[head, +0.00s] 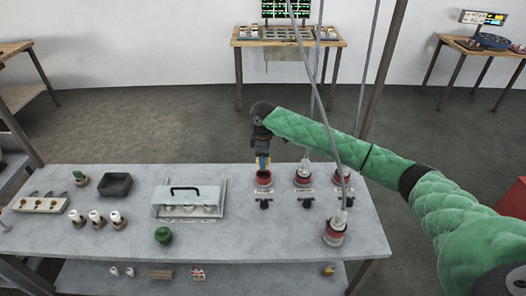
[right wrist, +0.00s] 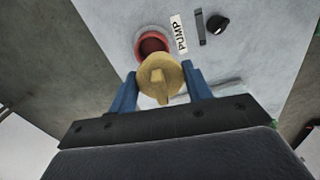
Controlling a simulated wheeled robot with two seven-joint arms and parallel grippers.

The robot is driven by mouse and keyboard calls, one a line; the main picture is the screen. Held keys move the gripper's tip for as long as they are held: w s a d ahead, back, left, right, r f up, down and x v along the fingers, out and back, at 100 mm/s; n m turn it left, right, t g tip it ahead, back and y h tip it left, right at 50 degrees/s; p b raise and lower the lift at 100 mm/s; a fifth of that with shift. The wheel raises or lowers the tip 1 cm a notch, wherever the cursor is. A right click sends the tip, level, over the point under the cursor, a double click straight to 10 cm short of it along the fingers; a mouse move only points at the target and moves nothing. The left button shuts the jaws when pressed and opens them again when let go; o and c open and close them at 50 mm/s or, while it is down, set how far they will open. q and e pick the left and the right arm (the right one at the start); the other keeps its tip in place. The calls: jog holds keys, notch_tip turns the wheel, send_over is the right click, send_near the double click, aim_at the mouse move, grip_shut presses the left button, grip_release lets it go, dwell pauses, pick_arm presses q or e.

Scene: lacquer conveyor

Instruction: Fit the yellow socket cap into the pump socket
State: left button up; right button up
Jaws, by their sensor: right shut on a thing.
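My right gripper (head: 263,166) is shut on the yellow socket cap (right wrist: 160,80), which sits between its blue fingers in the right wrist view. The pump socket (right wrist: 151,44) is a red-rimmed round opening with a PUMP label beside it. In the wrist view the cap overlaps the socket's near edge, and the opening shows just beyond it. In the head view the socket (head: 264,181) stands at the back of the grey table, right under my fingers. I cannot tell whether cap and socket touch. My left gripper is not in view.
More red sockets with plugs and cables (head: 303,180) stand to the right, one (head: 335,236) nearer the front. Black knobs (head: 264,203) lie in front of the sockets. A lidded case (head: 188,197), a black tray (head: 115,186) and a green cap (head: 163,236) are to the left.

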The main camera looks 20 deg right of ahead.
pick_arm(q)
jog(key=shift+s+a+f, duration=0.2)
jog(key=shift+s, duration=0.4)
pick_arm(e)
jog(key=shift+w+d+r+n, duration=0.2)
jog(key=shift+w+d+n, duration=0.05)
jog(key=shift+w+n, duration=0.4)
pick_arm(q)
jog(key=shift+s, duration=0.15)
pick_arm(e)
jog(key=shift+r+p, duration=0.1)
jog(key=shift+p, duration=0.6)
jog(key=shift+f, duration=0.8)
notch_tip(320, 180, down, 2)
jog(key=shift+f+b, duration=0.1)
jog(key=shift+b, duration=0.3)
jog(key=shift+f, duration=0.45)
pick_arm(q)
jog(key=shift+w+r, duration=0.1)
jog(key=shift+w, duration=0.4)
pick_arm(e)
jog(key=shift+f, duration=0.25)
